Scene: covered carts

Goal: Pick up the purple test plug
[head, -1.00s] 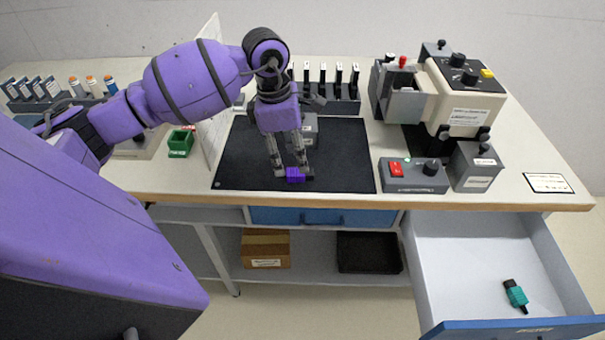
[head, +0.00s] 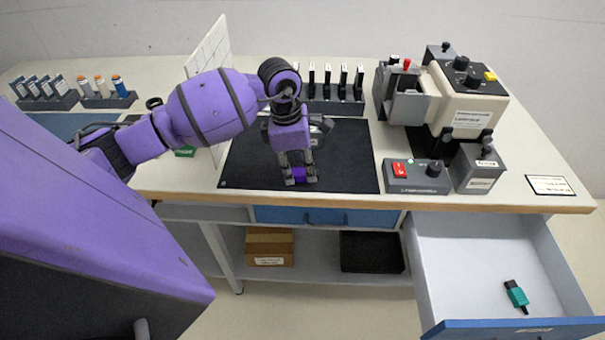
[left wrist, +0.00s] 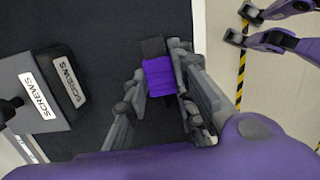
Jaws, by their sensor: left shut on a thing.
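The purple test plug (head: 299,174) is at the front of the black mat (head: 350,170) on the bench. My left gripper (head: 300,180) points down over the mat with its fingers shut on the plug's two sides. In the left wrist view the purple plug (left wrist: 159,76), with a dark end, sits between the fingertips of my left gripper (left wrist: 160,84). I cannot tell whether the plug still touches the mat. My right gripper (left wrist: 240,25) shows at the upper right of the left wrist view, with its two fingers apart and nothing between them.
A grey block labelled SCREWS (left wrist: 38,90) stands on the mat near the gripper. A white upright panel (head: 207,60) stands left of the mat. A control box with a red switch (head: 416,177) is to the right. An open drawer (head: 470,270) holds a teal plug (head: 516,295).

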